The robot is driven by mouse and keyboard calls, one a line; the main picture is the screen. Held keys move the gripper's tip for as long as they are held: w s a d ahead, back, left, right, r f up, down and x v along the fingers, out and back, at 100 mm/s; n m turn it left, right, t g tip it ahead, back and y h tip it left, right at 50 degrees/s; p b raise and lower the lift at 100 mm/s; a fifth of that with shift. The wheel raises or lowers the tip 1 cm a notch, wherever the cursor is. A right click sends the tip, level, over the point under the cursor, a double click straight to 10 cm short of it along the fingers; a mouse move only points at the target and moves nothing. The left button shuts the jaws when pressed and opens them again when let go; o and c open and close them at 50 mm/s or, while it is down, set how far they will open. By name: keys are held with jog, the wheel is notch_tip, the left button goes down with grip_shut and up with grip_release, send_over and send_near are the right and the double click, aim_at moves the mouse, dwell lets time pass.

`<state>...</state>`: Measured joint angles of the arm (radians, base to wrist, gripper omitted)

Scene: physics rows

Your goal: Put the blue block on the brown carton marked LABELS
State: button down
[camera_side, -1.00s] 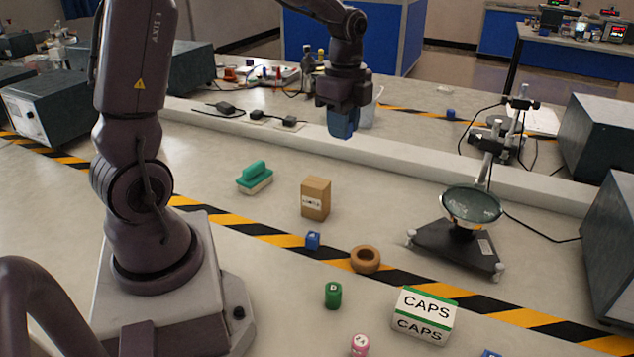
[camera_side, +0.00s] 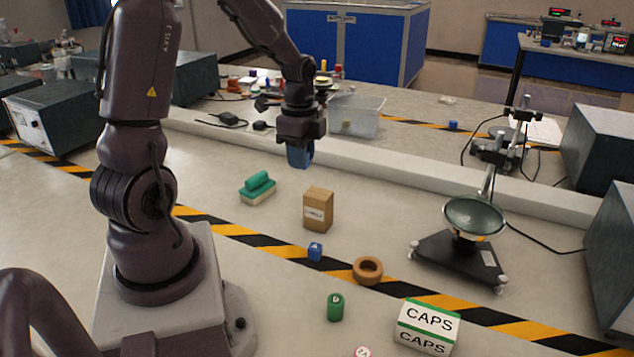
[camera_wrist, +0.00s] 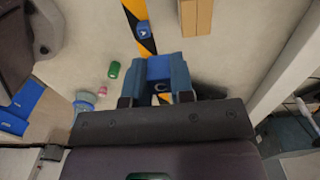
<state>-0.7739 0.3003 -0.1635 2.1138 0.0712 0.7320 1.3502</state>
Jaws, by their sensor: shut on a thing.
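The brown carton (camera_side: 318,209) stands upright on the bench, a small white label on its front with print too small to read surely. It also shows at the top of the wrist view (camera_wrist: 197,14). My gripper (camera_side: 300,158) is in the air behind and to the left of the carton in the side view, pointing down. In the wrist view its blue fingers (camera_wrist: 158,82) are shut on a blue block (camera_wrist: 160,67), partly hidden between them. In the side view, block and fingers merge into one blue shape.
A small lettered blue cube (camera_side: 315,251) sits on the striped tape before the carton, near a brown ring (camera_side: 367,270). A green-and-cream brush-like object (camera_side: 258,187) lies left of the carton. A green cylinder (camera_side: 335,307) and CAPS box (camera_side: 427,326) stand in front.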

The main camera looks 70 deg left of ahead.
send_over(317, 192)
jog(key=f, duration=0.5)
jog(key=shift+s+d+f, duration=0.2)
jog(key=shift+s+f, duration=0.05)
jog(key=shift+f, duration=0.05)
jog(key=shift+w+a+f, duration=0.1)
jog(key=shift+w+f, duration=0.05)
jog(key=shift+f, duration=0.8)
jog(key=shift+w+a+f, duration=0.1)
jog(key=shift+f, duration=0.8)
jog(key=c, duration=1)
grip_release()
jog(key=shift+f, duration=0.15)
notch_tip(317, 192, up, 12)
jog(key=s+d+r+n+t+y, duration=0.1)
jog(key=s+d+r+n+t, duration=0.2)
jog(key=d+r, duration=0.9)
jog(key=s+d+n+t, duration=0.1)
jog(key=s+d+n, duration=0.1)
jog(key=s+d, duration=0.1)
jog(key=s+d+r+n, duration=0.1)
jog(key=s+d+n, duration=0.1)
jog(key=s+d, duration=0.1)
jog(key=s+d+n+t+h, duration=0.1)
jog(key=s+d+n, duration=0.1)
jog(key=d, duration=0.3)
jog(key=shift+s+r+t, duration=0.15)
jog(key=shift+s+t, duration=0.15)
jog(key=shift+s, duration=0.2)
